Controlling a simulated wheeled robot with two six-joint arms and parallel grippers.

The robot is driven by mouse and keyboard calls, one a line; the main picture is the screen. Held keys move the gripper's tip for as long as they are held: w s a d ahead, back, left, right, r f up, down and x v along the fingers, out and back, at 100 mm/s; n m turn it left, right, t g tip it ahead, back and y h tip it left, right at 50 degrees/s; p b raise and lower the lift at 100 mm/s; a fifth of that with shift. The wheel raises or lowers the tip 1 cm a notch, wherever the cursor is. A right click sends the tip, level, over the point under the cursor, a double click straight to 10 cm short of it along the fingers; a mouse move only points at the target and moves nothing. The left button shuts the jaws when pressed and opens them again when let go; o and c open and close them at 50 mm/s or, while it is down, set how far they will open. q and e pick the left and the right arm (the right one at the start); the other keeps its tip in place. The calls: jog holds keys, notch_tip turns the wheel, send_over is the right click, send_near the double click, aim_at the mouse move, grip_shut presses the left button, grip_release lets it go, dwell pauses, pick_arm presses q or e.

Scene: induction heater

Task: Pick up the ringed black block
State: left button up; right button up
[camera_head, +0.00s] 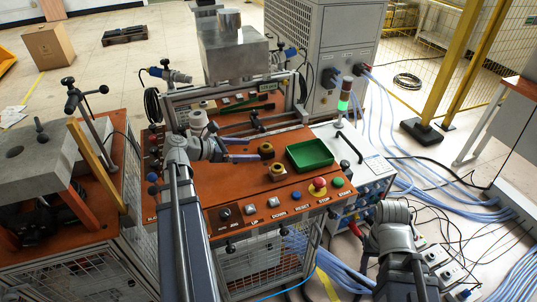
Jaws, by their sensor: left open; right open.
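A small black block with a brownish ring (266,150) stands on the orange bench top in the camera_head view. A second small black block with a yellowish ring (278,172) stands just in front of it. I cannot tell which of the two the task names. My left gripper (257,149) reaches in from the left with its bluish fingers apart. Its fingertips are close to the rear block; I cannot tell whether they touch it. My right arm shows at the lower right, away from the blocks, but I cannot make out its fingers.
A green tray (310,155) lies right of the blocks. A red emergency stop button (319,184) and other buttons line the bench's front edge. A metal-topped machine (235,55) stands behind. A light tower (344,98) rises at right.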

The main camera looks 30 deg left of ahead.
aim_at(261, 150)
pick_arm(q)
jog(key=shift+w+d+f, duration=0.1)
jog(key=shift+w+d, duration=0.05)
jog(key=shift+d, duration=0.05)
jog(key=shift+b+x, duration=1.6)
jog(key=shift+x, duration=2)
jog(key=shift+a, duration=0.1)
grip_shut()
